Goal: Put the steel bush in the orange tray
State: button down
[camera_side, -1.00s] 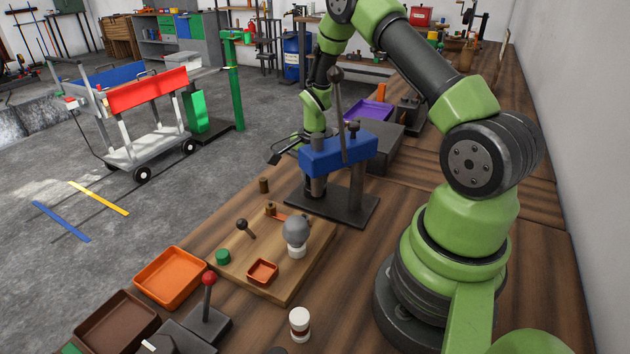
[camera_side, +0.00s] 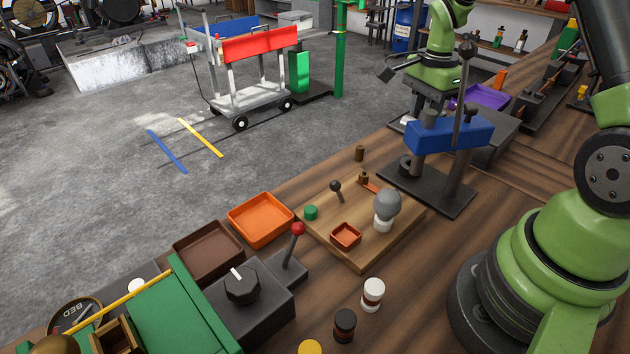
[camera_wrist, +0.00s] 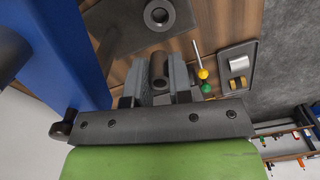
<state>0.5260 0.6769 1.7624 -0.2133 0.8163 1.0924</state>
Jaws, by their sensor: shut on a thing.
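In the wrist view my gripper (camera_wrist: 160,75) is shut on a grey hollow cylinder, which looks like the steel bush (camera_wrist: 160,63). One open end of it shows between the fingers. In the side view my gripper's fingers and the bush are largely hidden behind the blue-headed press (camera_side: 436,137). The orange tray (camera_side: 260,220) lies empty on the bench, well to the left of the press. My gripper is far from that tray.
A wooden board (camera_side: 362,255) with a small red-orange dish (camera_side: 345,236) and posts lies between press and orange tray. A red-knobbed lever (camera_side: 297,230) and brown tray (camera_side: 208,250) stand beside the orange tray. A dark ring (camera_side: 405,164) sits on the press base.

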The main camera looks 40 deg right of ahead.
jog(key=w+a+n, duration=0.3)
jog(key=w+a, duration=0.4)
jog(key=a, duration=0.1)
jog(key=n, duration=0.6)
send_over(262, 223)
notch_tip(262, 223, down, 7)
jog(key=shift+f, duration=2.35)
jog(key=shift+f, duration=0.15)
jog(key=c, duration=1)
grip_release()
